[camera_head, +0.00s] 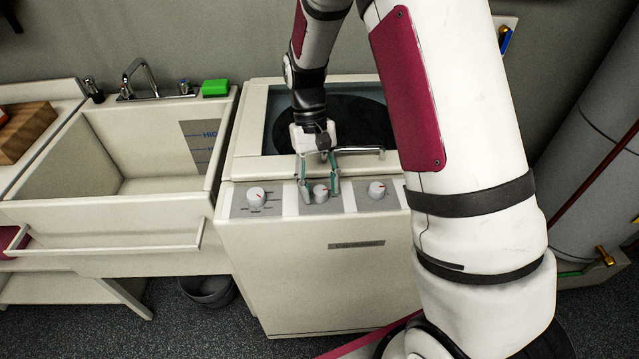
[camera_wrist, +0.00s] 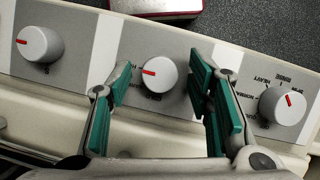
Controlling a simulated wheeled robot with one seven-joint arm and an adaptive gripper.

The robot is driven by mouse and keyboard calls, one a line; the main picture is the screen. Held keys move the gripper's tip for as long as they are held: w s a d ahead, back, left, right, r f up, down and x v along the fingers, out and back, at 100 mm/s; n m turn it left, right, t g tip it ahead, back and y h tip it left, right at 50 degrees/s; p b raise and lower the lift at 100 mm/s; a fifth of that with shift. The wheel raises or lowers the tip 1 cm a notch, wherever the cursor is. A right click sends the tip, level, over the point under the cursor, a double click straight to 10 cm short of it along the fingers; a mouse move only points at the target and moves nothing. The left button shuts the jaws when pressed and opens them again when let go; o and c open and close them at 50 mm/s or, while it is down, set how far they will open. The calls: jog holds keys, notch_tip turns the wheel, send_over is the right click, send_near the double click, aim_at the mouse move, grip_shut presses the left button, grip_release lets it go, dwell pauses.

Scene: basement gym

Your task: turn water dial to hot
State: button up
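A white washing machine (camera_head: 255,265) has a control panel with three round white dials. The left dial (camera_head: 256,197) appears at right in the wrist view (camera_wrist: 282,104), near the word HEAVY. The right dial (camera_head: 376,190) appears at left there (camera_wrist: 40,44).
The machine's lid has a metal handle (camera_head: 358,150) just behind the panel. A sink (camera_head: 150,185) with a faucet and a green sponge (camera_head: 215,88) stands to the left. A dark bucket (camera_head: 207,291) sits on the floor below. A grey tank (camera_head: 590,180) stands at right.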

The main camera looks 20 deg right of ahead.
jog(key=v, duration=1.2)
dwell(0.4)
jog(key=s+r+t, duration=0.4)
jog(key=s+r, duration=0.7)
jog(key=s+r+t, duration=0.1)
jog(key=s+t, duration=0.4)
jog(key=s, duration=0.8)
jog(key=shift+n+t, duration=0.3)
jog(key=shift+n, duration=0.1)
